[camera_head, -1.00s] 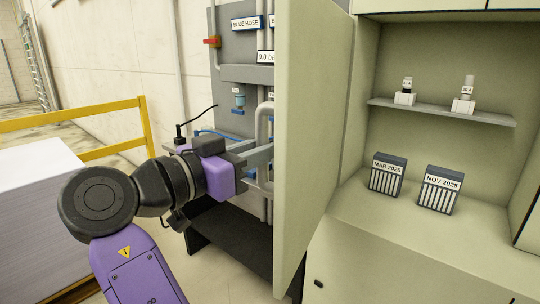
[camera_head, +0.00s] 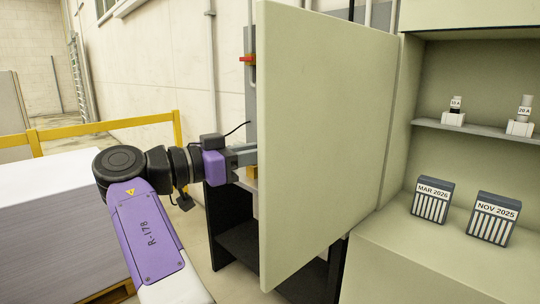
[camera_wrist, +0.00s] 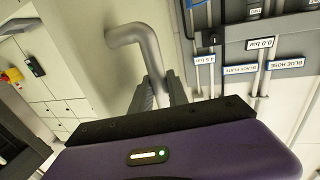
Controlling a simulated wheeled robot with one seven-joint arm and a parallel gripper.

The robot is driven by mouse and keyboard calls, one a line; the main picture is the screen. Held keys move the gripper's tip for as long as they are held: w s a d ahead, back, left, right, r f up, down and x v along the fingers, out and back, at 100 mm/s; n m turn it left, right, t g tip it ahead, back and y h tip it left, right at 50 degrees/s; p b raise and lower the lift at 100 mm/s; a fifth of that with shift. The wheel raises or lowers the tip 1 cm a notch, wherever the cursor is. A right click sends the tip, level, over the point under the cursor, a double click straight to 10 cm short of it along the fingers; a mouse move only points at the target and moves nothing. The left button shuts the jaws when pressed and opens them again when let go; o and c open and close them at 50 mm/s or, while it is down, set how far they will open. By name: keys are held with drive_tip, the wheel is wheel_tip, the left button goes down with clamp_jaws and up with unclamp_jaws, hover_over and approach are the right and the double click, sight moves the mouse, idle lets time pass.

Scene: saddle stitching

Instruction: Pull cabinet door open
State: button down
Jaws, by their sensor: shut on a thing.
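The pale green cabinet door (camera_head: 325,130) stands swung open, with its inner face towards the head camera. Its hinge side is at the right, against the cabinet (camera_head: 405,130). The open cabinet interior shows to the right. My gripper (camera_head: 248,156) is at the door's free left edge, on the outer side; its fingertips are partly hidden by the door in the head view. In the wrist view my gripper (camera_wrist: 160,92) is shut on the grey bent bar handle (camera_wrist: 140,38), which stands out from the door's outer face (camera_wrist: 80,50).
Inside the cabinet are a shelf (camera_head: 470,132) with two small fuse-like parts and two dated boxes (camera_head: 432,200) below. A yellow rail (camera_head: 90,130) and a white stack (camera_head: 60,220) stand at left. A labelled grey panel (camera_wrist: 250,70) with pipes is near the gripper.

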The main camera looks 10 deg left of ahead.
drive_tip(key=shift+w+a+f, duration=0.1)
drive_tip(key=shift+w+a, duration=0.2)
drive_tip(key=shift+w, duration=0.15)
drive_tip(key=c, duration=1.6)
unclamp_jaws()
drive_tip(key=shift+o, duration=0.2)
drive_tip(key=shift+a, duration=0.1)
drive_tip(key=v, duration=0.7)
drive_tip(key=shift+s+a, duration=0.25)
drive_tip(key=shift+s, duration=0.05)
